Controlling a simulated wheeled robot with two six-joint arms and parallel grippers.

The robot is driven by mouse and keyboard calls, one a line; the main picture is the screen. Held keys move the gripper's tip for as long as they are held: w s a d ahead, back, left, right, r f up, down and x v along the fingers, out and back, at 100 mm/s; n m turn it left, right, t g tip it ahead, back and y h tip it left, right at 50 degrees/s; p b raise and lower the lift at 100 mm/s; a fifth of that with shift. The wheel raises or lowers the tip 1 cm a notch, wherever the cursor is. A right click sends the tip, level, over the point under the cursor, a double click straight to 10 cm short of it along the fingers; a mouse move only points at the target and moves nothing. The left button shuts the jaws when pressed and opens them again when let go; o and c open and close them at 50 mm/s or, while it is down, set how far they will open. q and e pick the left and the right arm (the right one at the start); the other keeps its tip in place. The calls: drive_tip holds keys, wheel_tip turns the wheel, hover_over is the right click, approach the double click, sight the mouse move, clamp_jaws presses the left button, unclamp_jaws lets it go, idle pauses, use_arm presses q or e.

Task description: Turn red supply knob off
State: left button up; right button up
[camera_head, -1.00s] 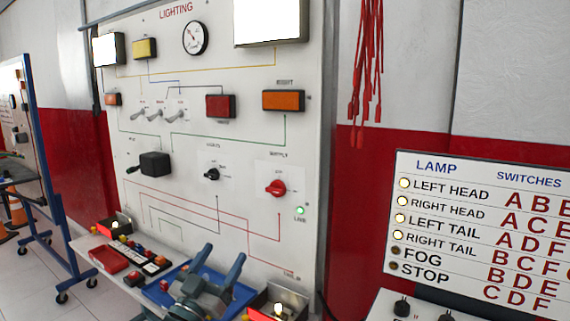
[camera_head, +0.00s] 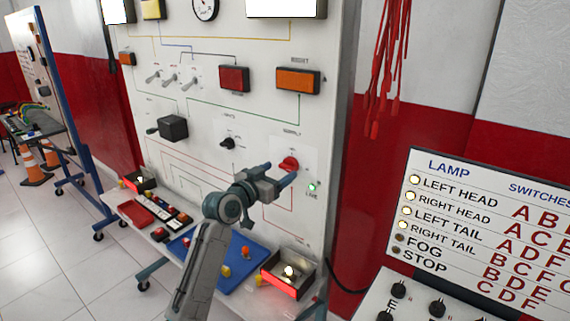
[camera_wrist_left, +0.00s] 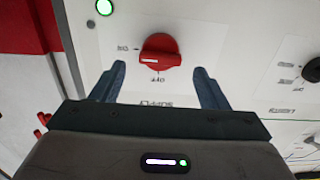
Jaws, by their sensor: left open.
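The red supply knob (camera_head: 288,164) sits on the white lighting board, low on its right side. A green lamp (camera_head: 312,187) glows beside it. My left gripper (camera_head: 280,172) is open in front of the board, close to the knob. In the left wrist view the red knob (camera_wrist_left: 159,53) lies just beyond and between the two open fingertips (camera_wrist_left: 158,70), and nothing is held. Its grip bar lies roughly across the picture there. The green lamp (camera_wrist_left: 104,7) shows at the top left of that view. Whether a fingertip touches the knob cannot be told. My right gripper is not in view.
A black knob (camera_head: 228,143) and a black lever box (camera_head: 173,127) are left of the red knob. Below is a shelf with a blue tray (camera_head: 245,276) and a lamp box (camera_head: 289,275). A lamp chart (camera_head: 480,215) stands at the right.

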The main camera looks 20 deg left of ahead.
sight(285, 167)
use_arm(q)
drive_tip(key=shift+p+x, duration=0.3)
drive_tip(key=shift+x, duration=1.45)
drive_tip(key=c, duration=1)
